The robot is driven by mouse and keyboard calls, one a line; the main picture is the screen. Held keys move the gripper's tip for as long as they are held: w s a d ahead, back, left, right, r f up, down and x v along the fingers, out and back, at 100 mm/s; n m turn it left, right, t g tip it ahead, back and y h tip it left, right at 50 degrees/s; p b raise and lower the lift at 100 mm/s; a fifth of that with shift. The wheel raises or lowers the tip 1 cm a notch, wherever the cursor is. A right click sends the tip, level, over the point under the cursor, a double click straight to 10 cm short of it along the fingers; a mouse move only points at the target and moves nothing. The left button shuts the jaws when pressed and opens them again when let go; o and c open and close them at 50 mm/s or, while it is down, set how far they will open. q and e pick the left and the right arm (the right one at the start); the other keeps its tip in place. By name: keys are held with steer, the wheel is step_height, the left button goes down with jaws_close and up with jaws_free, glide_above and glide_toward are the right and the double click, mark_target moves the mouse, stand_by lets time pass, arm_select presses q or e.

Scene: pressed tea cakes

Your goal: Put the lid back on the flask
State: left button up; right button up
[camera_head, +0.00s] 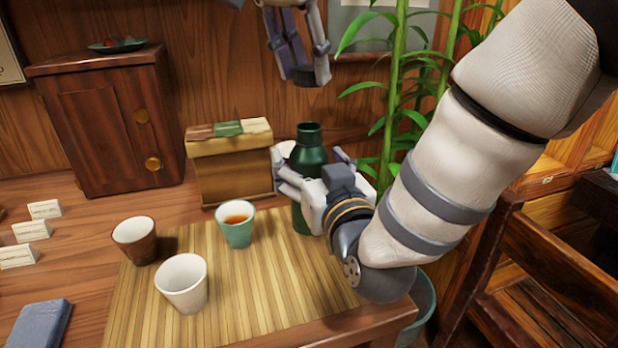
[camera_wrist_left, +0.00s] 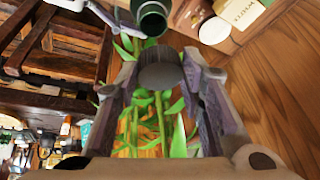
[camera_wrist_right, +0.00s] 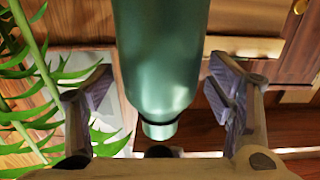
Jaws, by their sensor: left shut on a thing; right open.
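The dark green flask (camera_head: 309,155) stands upright at the back right of the bamboo mat, its lower part partly hidden by my right gripper. Its bare neck shows in the left wrist view (camera_wrist_left: 151,19). My left gripper (camera_head: 300,78) is above the flask, shut on the dark lid (camera_head: 305,76). The lid also shows between its fingers in the left wrist view (camera_wrist_left: 160,74). My right gripper (camera_head: 318,172) is open at the flask's body. In the right wrist view the flask (camera_wrist_right: 160,60) lies between the spread fingers, with gaps on both sides.
The bamboo mat (camera_head: 240,300) holds a brown cup (camera_head: 135,242), a white cup (camera_head: 183,285) and a green cup of tea (camera_head: 237,225). A wooden box (camera_head: 232,170) stands close left of the flask. Bamboo stems (camera_head: 393,110) rise behind on the right.

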mark_target(300, 81)
steer(key=shift+w+a, duration=0.1)
steer(key=shift+w, duration=0.25)
jaws_close()
arm_select(q)
steer(key=shift+f, duration=2.5)
steer(key=shift+f, duration=0.85)
steer(key=shift+f, duration=0.6)
